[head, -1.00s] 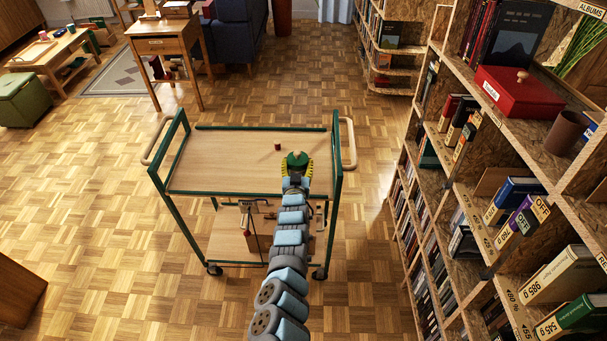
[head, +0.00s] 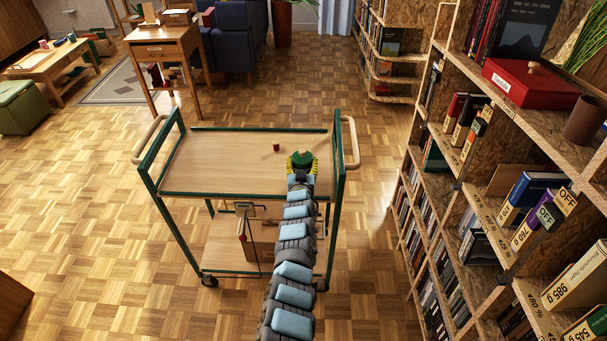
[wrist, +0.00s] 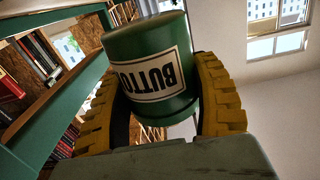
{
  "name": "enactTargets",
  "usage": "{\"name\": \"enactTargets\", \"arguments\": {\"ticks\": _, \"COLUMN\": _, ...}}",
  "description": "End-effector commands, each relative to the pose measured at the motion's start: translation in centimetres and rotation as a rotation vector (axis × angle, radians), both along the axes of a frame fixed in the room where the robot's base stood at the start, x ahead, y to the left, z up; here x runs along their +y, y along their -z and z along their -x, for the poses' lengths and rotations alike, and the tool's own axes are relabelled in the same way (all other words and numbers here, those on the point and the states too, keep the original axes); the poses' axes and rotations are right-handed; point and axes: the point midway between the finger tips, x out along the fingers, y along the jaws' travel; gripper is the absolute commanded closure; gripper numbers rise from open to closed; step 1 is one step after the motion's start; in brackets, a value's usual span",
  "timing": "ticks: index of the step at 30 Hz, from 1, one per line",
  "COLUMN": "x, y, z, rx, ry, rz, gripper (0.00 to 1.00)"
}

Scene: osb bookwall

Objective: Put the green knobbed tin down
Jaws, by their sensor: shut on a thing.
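The green knobbed tin (head: 302,157) is in my gripper (head: 301,164) over the right part of the trolley's top shelf in the head view. In the wrist view the tin (wrist: 152,62) is a green cylinder with a white label reading "BUTTO…", upside down in that picture. The yellow fingers of my gripper (wrist: 165,105) close on it from both sides. I cannot tell whether the tin touches the shelf. The trolley (head: 225,160) has a wooden top shelf, a green frame and a lower shelf.
A small dark red object (head: 276,147) stands on the top shelf, left of the tin. The left part of that shelf is clear. A tall bookshelf (head: 470,190) with a red box (head: 530,87) is on the right. A wooden desk (head: 160,34) stands behind at the left.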

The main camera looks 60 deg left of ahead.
Motion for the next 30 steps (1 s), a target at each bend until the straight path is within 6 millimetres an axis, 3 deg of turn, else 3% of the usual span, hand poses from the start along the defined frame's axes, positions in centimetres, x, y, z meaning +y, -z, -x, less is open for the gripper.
{"name": "enactTargets", "arguments": {"ticks": 8, "x": 0.7, "y": 0.8, "z": -0.6, "rx": -0.006, "ry": -0.001, "rz": -0.004, "gripper": 0.77}}
{"name": "enactTargets", "arguments": {"ticks": 15, "x": 0.7, "y": 3.5, "z": -0.7, "rx": -0.003, "ry": 0.0, "rz": -0.003, "gripper": 0.77}}
{"name": "enactTargets", "arguments": {"ticks": 27, "x": 0.6, "y": 3.7, "z": -0.8, "rx": -0.002, "ry": 0.002, "rz": -0.003, "gripper": 0.77}}
{"name": "enactTargets", "arguments": {"ticks": 28, "x": 0.6, "y": 3.8, "z": -0.8, "rx": -0.002, "ry": 0.002, "rz": -0.003, "gripper": 0.33}}
{"name": "enactTargets", "arguments": {"ticks": 30, "x": 0.5, "y": 3.7, "z": -0.7, "rx": -0.002, "ry": 0.002, "rz": -0.003, "gripper": 0.13}}
